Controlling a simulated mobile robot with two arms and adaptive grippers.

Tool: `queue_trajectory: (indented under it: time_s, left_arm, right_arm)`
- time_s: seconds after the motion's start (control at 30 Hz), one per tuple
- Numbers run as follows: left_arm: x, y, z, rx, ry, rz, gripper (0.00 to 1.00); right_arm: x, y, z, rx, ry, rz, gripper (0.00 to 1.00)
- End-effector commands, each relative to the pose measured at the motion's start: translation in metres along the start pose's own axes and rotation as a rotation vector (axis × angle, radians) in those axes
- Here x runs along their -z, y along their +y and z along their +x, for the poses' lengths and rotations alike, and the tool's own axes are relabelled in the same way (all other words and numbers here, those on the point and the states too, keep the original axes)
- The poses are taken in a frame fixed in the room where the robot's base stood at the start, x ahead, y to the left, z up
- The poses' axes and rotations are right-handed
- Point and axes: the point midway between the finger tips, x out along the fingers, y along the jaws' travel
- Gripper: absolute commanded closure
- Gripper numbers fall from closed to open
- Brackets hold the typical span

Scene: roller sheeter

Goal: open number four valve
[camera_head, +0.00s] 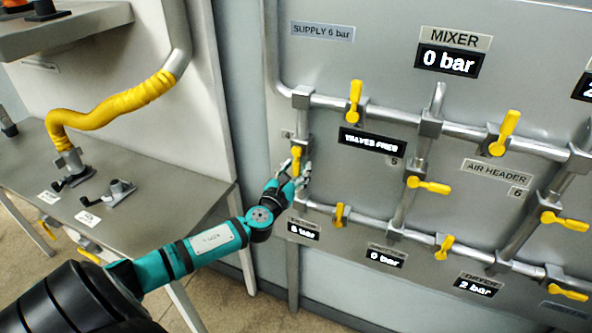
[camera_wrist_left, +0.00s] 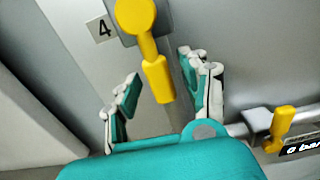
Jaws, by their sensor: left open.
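The number four valve has a yellow handle (camera_head: 296,160) on the leftmost vertical pipe of the panel. In the left wrist view its yellow handle (camera_wrist_left: 158,78) points down, slightly tilted, beside a plate marked 4 (camera_wrist_left: 101,29). My left gripper (camera_head: 299,172) is at this valve, its fingers partly overlapping it in the head view. In the left wrist view my left gripper (camera_wrist_left: 165,90) is open, with one finger on each side of the handle's lower end and a gap to each. My right gripper is not in view.
Other yellow valve handles sit close by: one (camera_head: 339,214) low to the right, one (camera_head: 355,101) above right, and one (camera_head: 428,185) further right. A grey bench (camera_head: 150,180) with a yellow hose (camera_head: 110,108) stands to the left. Pipes cross the panel.

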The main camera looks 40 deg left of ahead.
Motion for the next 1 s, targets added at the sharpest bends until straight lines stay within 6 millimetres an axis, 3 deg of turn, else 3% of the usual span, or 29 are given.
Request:
queue_trajectory:
  time_s: [0.27, 0.7, 1.0]
  left_arm:
    - [0.000, 0.000, -0.019, 0.002, 0.001, -0.001, 0.55]
    - [0.001, 0.000, -0.102, 0.001, 0.003, -0.001, 0.55]
    - [0.000, 0.001, -0.120, -0.001, 0.000, 0.000, 0.55]
  right_arm:
    - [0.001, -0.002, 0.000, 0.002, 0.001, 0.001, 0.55]
    - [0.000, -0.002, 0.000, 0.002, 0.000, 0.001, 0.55]
    - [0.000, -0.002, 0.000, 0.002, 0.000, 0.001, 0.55]
